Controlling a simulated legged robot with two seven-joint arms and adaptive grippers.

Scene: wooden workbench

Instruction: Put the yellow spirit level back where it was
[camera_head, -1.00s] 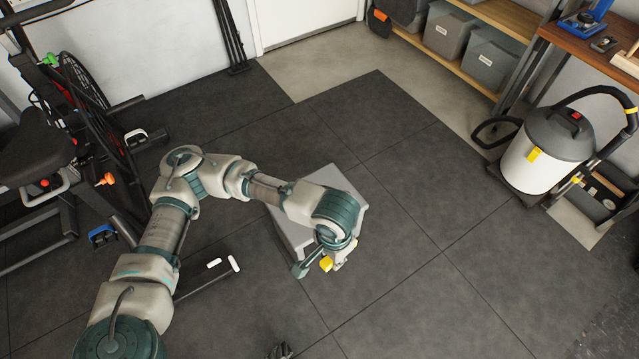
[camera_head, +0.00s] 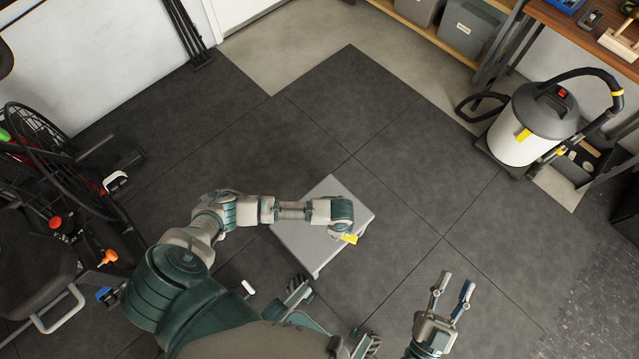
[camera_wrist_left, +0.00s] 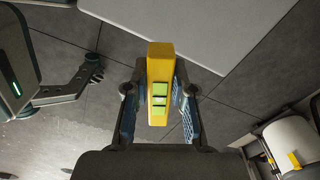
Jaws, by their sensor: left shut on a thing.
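The yellow spirit level (camera_wrist_left: 160,70) is held upright in view between the fingers of my left gripper (camera_wrist_left: 160,105), with its green vials facing the wrist camera. In the head view only a small yellow end of the level (camera_head: 349,239) shows past my left wrist, over the grey platform's edge; the left fingers are hidden there. My right gripper (camera_head: 453,292) is at the lower right of the head view, with its two fingers apart and nothing between them.
A grey low platform (camera_head: 300,245) stands on the dark tiled floor under my left arm. A vacuum cleaner (camera_head: 540,125) stands at the right. A wooden workbench (camera_head: 560,28) is at the top right. A bicycle (camera_head: 55,165) is at the left. The middle floor is clear.

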